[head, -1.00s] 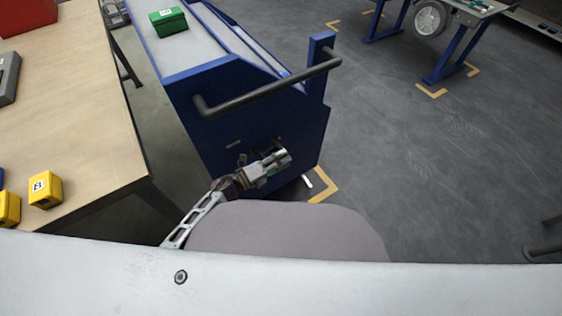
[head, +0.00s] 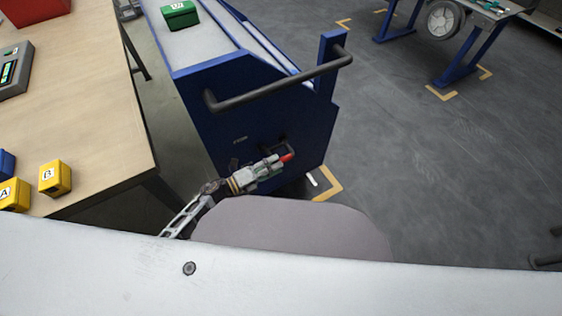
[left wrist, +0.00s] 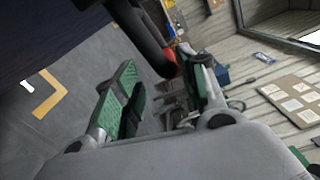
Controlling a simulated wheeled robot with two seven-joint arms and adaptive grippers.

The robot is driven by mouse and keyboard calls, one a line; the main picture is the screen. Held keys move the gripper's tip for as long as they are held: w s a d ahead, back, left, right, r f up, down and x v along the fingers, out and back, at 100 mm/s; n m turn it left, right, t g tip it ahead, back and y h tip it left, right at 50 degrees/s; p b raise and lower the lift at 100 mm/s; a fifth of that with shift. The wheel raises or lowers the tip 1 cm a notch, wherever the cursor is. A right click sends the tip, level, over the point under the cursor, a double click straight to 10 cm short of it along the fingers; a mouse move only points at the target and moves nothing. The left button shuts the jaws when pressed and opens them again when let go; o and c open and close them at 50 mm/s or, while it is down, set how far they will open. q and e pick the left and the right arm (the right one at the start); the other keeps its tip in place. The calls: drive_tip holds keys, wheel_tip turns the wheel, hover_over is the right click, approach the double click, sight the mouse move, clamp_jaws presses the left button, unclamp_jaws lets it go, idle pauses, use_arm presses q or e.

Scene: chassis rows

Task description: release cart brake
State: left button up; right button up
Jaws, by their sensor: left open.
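The blue cart (head: 232,105) stands ahead of me, with its dark push handle (head: 280,85) across the near end. A brake lever with a red tip (head: 287,157) shows low on the cart's end panel. My left gripper (head: 274,168) is open right beside the red tip and partly hides the lever. My right gripper is not in view.
A wooden table (head: 85,95) stands at the left, with yellow boxes (head: 55,177) near its corner. A green box (head: 180,15) sits on the cart. Yellow floor marks (head: 330,186) lie by the cart's corner.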

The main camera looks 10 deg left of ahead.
use_arm(q)
drive_tip(key=v, duration=0.6)
drive_tip(key=shift+a, duration=0.1)
